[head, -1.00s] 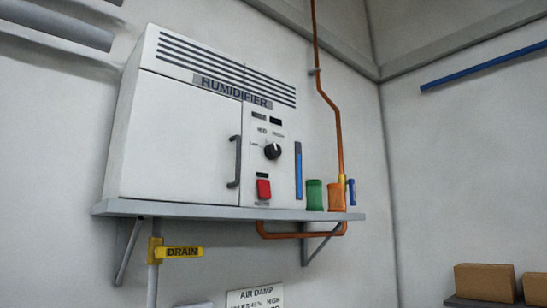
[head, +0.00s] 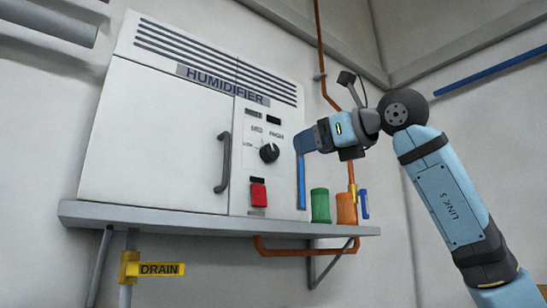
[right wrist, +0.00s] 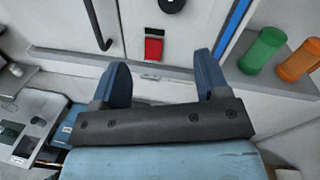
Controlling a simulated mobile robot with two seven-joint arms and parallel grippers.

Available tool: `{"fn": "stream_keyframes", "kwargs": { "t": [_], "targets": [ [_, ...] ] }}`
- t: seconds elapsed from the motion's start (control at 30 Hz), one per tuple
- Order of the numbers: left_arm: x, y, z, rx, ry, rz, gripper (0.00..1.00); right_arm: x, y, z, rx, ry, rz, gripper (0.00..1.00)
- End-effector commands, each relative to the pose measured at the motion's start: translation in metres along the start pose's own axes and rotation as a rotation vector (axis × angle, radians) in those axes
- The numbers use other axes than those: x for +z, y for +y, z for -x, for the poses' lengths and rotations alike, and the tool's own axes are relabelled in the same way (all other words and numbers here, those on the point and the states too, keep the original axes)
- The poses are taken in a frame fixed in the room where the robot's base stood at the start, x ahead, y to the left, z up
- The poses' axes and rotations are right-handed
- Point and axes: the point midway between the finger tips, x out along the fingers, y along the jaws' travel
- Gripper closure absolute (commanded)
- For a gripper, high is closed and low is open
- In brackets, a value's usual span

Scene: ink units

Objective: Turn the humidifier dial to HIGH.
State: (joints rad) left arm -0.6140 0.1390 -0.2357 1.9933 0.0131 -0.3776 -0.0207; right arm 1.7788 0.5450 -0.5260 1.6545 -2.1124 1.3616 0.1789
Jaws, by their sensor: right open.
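The white humidifier (head: 155,130) stands on a wall shelf in the head view. Its round black dial (head: 269,153) is on the right-hand panel, with LOW at its left, MED above and HIGH at upper right. The dial's mark seems to face upper left, towards LOW, but it is small. In the right wrist view the dial (right wrist: 172,5) is cut by the top edge. My right gripper (head: 300,141) is open and empty, right of the dial and apart from it. Its two blue fingers (right wrist: 161,78) show in the wrist view. My left gripper is not in view.
A black door handle (head: 222,163) sticks out left of the dial. A red switch (head: 258,195) is below it, and a blue gauge strip (head: 301,182) to its right. Green (head: 320,206) and orange (head: 346,209) containers stand on the shelf (head: 150,221) near a copper pipe (head: 325,75).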

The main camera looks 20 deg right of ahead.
Motion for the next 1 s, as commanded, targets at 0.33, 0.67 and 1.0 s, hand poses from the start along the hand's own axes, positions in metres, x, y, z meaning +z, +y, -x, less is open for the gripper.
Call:
{"fn": "stream_keyframes", "kwargs": {
  "t": [0.33,0.67,1.0],
  "targets": [
    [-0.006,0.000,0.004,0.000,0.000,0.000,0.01,0.021,-0.012,-0.001,-0.073,-0.003,0.021,0.31],
    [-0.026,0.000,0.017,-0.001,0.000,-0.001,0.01,0.022,-0.017,-0.071,-0.071,-0.003,0.019,0.31],
    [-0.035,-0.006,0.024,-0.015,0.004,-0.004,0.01,0.020,-0.020,-0.114,-0.071,-0.004,0.020,0.31]
  ]
}}
